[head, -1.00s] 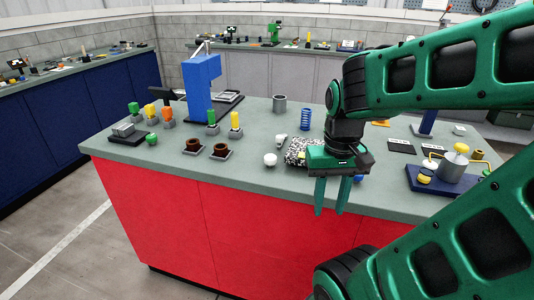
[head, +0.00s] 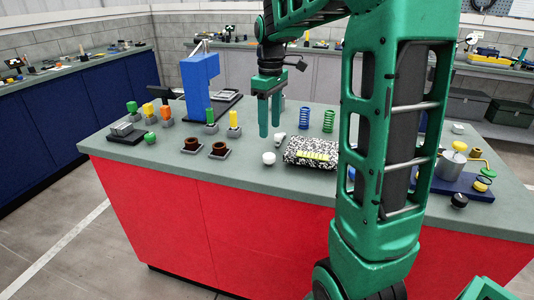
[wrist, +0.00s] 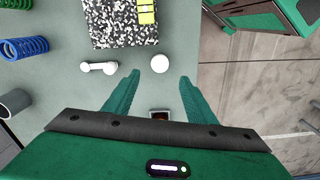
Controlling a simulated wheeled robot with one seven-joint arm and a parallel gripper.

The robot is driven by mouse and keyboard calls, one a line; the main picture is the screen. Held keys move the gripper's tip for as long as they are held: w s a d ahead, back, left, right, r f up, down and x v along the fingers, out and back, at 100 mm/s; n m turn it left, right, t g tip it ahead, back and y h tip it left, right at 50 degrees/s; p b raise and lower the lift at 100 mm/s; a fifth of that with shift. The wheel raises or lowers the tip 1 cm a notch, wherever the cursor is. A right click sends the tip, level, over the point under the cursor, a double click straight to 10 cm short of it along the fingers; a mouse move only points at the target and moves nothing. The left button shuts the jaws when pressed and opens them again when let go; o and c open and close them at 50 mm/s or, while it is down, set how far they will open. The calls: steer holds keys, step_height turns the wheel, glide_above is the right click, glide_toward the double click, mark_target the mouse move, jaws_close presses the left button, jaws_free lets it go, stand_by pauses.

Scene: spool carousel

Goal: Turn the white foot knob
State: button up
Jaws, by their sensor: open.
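A white round knob (head: 269,158) sits on the grey-green counter just left of a black-and-white speckled block (head: 312,153) with a yellow-green label. In the wrist view the white knob (wrist: 161,64) shows just beyond the fingertips, roughly between their lines and apart from the block. My gripper (head: 269,129) is open, empty and pointing down above the counter, higher than the knob. Its two green fingers also show in the wrist view (wrist: 158,79). A small white elongated piece (wrist: 98,68) with rounded ends lies beside the knob.
Blue (head: 305,119) and green (head: 328,120) springs stand behind the block. A grey cylinder (wrist: 14,102) is at the left in the wrist view. Two brown cups (head: 219,149) stand left of the knob. My arm hides part of the counter's right side.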

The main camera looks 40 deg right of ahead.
mark_target(269, 155)
step_height(269, 155, down, 11)
steer(key=shift+w+r, duration=0.1)
steer(key=shift+r, duration=0.05)
stand_by(0.4)
steer(key=shift+c, duration=0.2)
steer(key=c, duration=1)
